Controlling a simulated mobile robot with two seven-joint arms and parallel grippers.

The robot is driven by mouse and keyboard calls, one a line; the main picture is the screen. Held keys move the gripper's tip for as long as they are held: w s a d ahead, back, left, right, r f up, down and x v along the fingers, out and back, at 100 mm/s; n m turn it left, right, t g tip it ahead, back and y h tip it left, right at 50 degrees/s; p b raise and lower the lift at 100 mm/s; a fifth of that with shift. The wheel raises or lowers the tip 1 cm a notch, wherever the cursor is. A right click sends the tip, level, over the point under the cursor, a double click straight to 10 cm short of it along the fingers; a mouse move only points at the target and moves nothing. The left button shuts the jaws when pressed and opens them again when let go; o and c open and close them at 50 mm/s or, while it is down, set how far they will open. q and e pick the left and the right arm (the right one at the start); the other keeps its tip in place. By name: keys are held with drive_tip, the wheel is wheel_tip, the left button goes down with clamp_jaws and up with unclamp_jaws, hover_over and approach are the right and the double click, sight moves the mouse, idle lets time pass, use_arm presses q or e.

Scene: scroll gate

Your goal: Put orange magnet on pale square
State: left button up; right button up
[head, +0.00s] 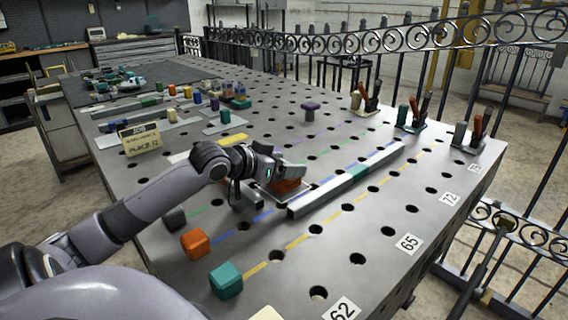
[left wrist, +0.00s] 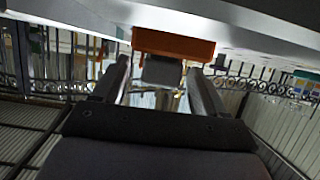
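The orange magnet (head: 288,184) shows partly behind my left gripper in the head view. It appears to rest on or over the pale square (head: 265,198), which the gripper partly covers; exact contact is hidden. In the left wrist view the orange magnet (left wrist: 172,44) lies against the grey metal surface, just beyond the fingertips. My left gripper (head: 283,175) is close to it; in the wrist view its two fingers (left wrist: 160,72) stand apart with a grey block-like part between them. My right gripper is not in view.
A long grey bar (head: 345,182) lies just right of the gripper. Orange (head: 195,243), teal (head: 226,281) and dark (head: 175,218) blocks stand along the near edge. Tool holders (head: 411,117) line the far right edge.

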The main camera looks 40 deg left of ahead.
use_arm(q)
drive_tip(key=shift+r, duration=0.2)
drive_tip(key=d+p+v, duration=0.1)
drive_tip(key=v, duration=1.1)
drive_tip(key=shift+a, duration=0.45)
drive_tip(key=shift+s+f, duration=0.1)
